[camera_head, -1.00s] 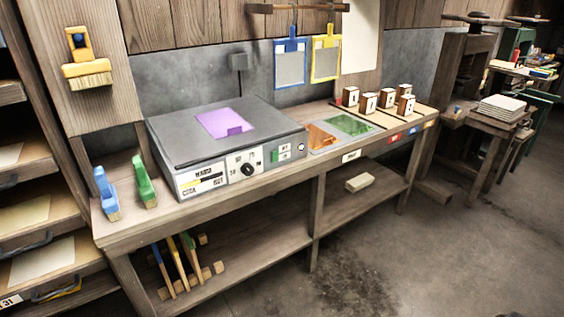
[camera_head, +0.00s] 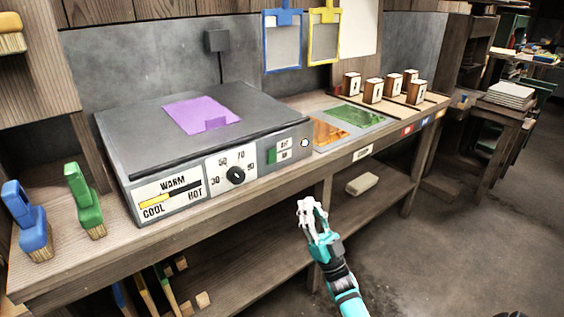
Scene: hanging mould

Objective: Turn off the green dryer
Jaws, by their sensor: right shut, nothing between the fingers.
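A grey flat-topped box, which looks like the dryer (camera_head: 160,134), stands on the bench, with a purple sheet (camera_head: 195,113) on top. Its front has a cool-warm-hot gauge (camera_head: 168,192), a black dial (camera_head: 235,175) with numbers, and a small switch panel with a green part (camera_head: 284,156). A small round light or button (camera_head: 305,143) sits at the front's right end. The switch lettering is too small to read. My right gripper (camera_head: 307,206) is shut and empty, in front of and below the bench edge, apart from the box. My left gripper is not in view.
A blue brush (camera_head: 28,222) and a green brush (camera_head: 84,203) stand left of the box. Orange and green sheets (camera_head: 352,116) and several stamp blocks (camera_head: 373,90) lie to the right. The bench's front edge (camera_head: 230,205) lies between gripper and box.

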